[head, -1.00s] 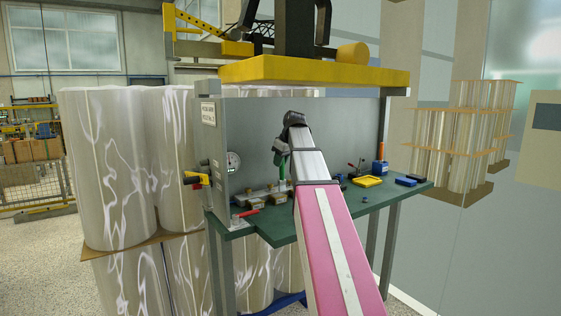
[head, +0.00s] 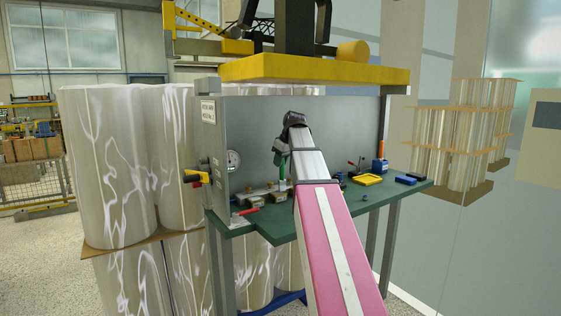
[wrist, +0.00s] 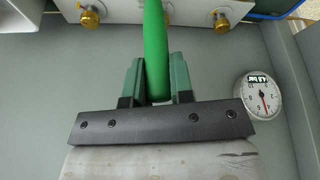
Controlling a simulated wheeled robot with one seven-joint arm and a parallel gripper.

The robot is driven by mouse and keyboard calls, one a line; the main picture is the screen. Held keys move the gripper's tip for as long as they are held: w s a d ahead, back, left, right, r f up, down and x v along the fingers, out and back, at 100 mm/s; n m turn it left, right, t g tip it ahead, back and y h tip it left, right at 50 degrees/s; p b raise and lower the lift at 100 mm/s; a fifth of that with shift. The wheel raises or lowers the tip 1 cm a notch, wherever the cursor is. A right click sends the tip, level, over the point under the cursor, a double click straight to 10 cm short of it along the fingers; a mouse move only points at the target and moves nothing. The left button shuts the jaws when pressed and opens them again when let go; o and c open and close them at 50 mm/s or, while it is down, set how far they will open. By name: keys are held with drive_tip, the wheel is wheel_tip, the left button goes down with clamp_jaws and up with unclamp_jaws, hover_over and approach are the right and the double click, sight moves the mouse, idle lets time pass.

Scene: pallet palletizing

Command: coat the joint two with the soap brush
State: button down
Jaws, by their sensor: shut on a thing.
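My gripper (wrist: 158,85) is shut on the green handle of the soap brush (wrist: 155,45). The handle stands between its two green fingers. In the head view the brush (head: 282,168) hangs below my gripper (head: 281,152), over the back of the green bench. Its bristle end is hidden in the wrist view. Brass joints show along a pale pipe assembly at the top of the wrist view: one on the left (wrist: 90,17), one on the right (wrist: 222,20), and a middle one (wrist: 168,14) partly behind the handle. I cannot tell whether the brush touches a joint.
The green bench (head: 265,228) has a grey back panel with a pressure gauge (head: 233,160). A red-handled valve (head: 244,212) lies at the front left. A yellow tray (head: 368,180), a blue box (head: 405,180) and a blue bottle (head: 380,166) stand right. A yellow beam hangs above.

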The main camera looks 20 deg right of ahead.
drive_tip(key=shift+f, duration=0.25)
drive_tip(key=a, duration=0.2)
drive_tip(key=s+a, duration=0.1)
drive_tip(key=shift+s+a+f, duration=0.1)
drive_tip(key=shift+s+a, duration=0.05)
drive_tip(key=shift+a, duration=0.25)
idle(0.5)
drive_tip(key=shift+d, duration=0.1)
drive_tip(key=shift+w+d, duration=0.35)
drive_tip(key=shift+d, duration=0.6)
drive_tip(key=shift+w+d, duration=0.3)
drive_tip(key=shift+d, duration=0.6)
drive_tip(key=shift+r, duration=0.3)
